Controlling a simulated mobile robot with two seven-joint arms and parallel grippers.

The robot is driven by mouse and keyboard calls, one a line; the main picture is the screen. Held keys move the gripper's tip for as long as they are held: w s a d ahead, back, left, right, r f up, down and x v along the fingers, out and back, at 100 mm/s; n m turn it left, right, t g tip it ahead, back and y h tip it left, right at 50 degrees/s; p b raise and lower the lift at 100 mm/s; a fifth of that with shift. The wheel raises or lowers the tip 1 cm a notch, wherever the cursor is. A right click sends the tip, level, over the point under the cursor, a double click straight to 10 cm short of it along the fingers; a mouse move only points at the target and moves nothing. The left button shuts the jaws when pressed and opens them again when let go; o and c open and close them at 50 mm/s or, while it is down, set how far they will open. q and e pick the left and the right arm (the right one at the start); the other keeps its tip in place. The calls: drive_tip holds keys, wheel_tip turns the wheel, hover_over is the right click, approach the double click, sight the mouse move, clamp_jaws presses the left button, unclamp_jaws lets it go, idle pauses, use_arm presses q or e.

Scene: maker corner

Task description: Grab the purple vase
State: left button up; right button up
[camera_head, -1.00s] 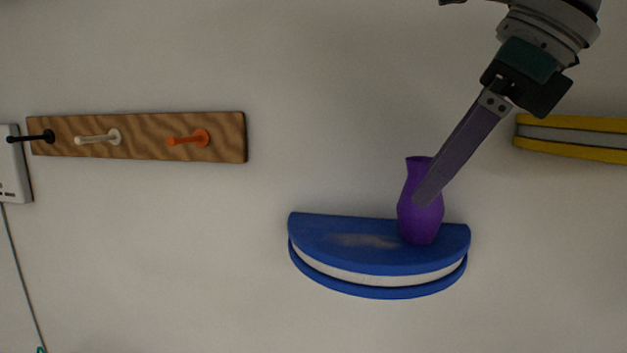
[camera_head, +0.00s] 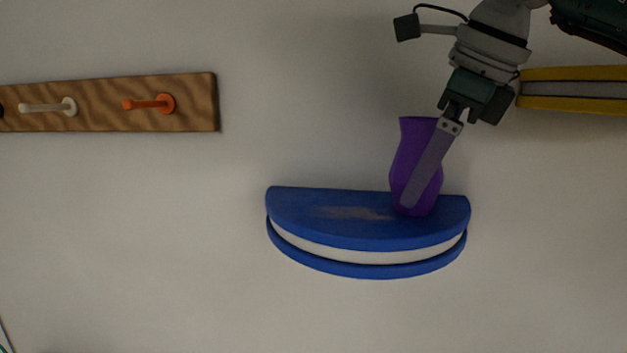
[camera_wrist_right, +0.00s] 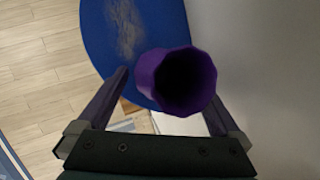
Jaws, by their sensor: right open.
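The purple vase (camera_head: 405,160) stands upright on the right part of the blue half-round wall shelf (camera_head: 320,225). My right gripper (camera_head: 408,200) comes down from the upper right, and one finger crosses in front of the vase in the head view. In the right wrist view the vase's dark open mouth (camera_wrist_right: 178,80) shows beyond and between the two spread fingers of the right gripper (camera_wrist_right: 165,95). The fingers are open, one on each side of the vase's line; contact cannot be told. The blue shelf (camera_wrist_right: 105,35) lies below. My left gripper is not in view.
A wooden peg board (camera_head: 190,105) with a cream peg (camera_head: 45,107) and an orange peg (camera_head: 150,103) is on the wall at left. A yellow-edged shelf (camera_head: 575,90) is at right, behind my arm. The shelf's left part is bare, with a brownish smudge.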

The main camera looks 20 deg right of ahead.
drive_tip(key=shift+w+f, duration=0.3)
drive_tip(key=shift+f, duration=0.35)
drive_tip(key=c, duration=1.3)
